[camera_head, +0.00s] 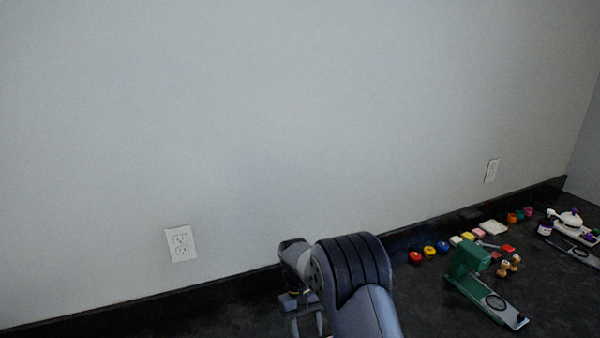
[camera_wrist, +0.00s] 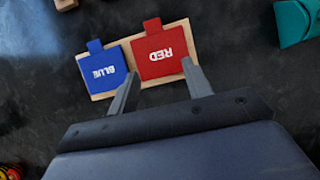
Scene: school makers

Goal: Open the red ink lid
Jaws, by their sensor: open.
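In the wrist view a red lid (camera_wrist: 160,54) marked "RED" lies closed, with a small tab at its far edge. A blue lid (camera_wrist: 103,72) marked "BLUE" lies beside it on the left. Both sit on a light wooden base (camera_wrist: 186,32). My gripper (camera_wrist: 158,82) is open, and its fingers point at the near side of the lids, one near the blue lid and one by the red lid's right corner. Nothing is between the fingers except the view of the lids. In the head view my gripper (camera_head: 305,318) is low at the bottom; the ink lids are hidden there.
A teal object (camera_wrist: 298,22) lies at the upper right of the wrist view. In the head view a green press (camera_head: 467,262), several small coloured pots and blocks stand to the right along the wall. Dark counter (camera_head: 430,300) shows between my arm and the press.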

